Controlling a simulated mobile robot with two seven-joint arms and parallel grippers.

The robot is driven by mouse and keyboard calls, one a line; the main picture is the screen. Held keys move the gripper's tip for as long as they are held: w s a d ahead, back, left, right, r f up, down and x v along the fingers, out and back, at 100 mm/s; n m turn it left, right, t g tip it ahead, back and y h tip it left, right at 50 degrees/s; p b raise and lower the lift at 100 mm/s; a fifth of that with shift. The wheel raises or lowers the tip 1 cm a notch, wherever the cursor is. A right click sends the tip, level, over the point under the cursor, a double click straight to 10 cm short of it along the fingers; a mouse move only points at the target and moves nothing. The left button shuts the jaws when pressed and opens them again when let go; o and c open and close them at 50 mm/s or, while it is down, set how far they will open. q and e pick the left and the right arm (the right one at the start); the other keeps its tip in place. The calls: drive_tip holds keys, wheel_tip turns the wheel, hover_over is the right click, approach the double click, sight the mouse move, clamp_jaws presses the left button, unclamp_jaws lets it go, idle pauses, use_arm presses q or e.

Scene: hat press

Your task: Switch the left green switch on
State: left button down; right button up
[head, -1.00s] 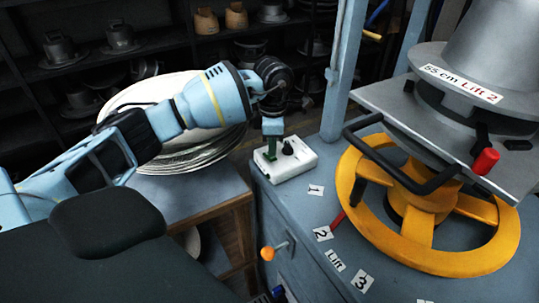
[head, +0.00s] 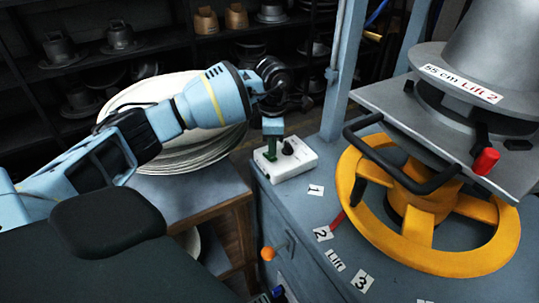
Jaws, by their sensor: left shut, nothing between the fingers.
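My left gripper (head: 272,135) points down over the box's left part, shut and empty. It hides some of the green switch. I cannot tell whether it touches the switch, nor which way the switch is set. My right gripper is not in view.
A yellow handwheel (head: 436,262) and a grey press plate (head: 440,125) with a red knob stand to the right. A blue post (head: 340,75) rises behind the box. Stacked pale discs (head: 150,90) lie behind my left arm. An orange-knobbed lever (head: 268,254) juts from the cabinet front.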

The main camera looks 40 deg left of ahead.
sight(272, 158)
use_arm(q)
drive_tip(key=shift+f+b, duration=0.35)
drive_tip(key=shift+f, duration=0.75)
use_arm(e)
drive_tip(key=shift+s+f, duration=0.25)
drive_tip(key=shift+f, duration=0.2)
use_arm(q)
drive_tip(key=shift+r+p, duration=0.45)
drive_tip(key=shift+r, duration=0.35)
drive_tip(key=shift+r+p, duration=1.3)
drive_tip(key=shift+r, duration=1.5)
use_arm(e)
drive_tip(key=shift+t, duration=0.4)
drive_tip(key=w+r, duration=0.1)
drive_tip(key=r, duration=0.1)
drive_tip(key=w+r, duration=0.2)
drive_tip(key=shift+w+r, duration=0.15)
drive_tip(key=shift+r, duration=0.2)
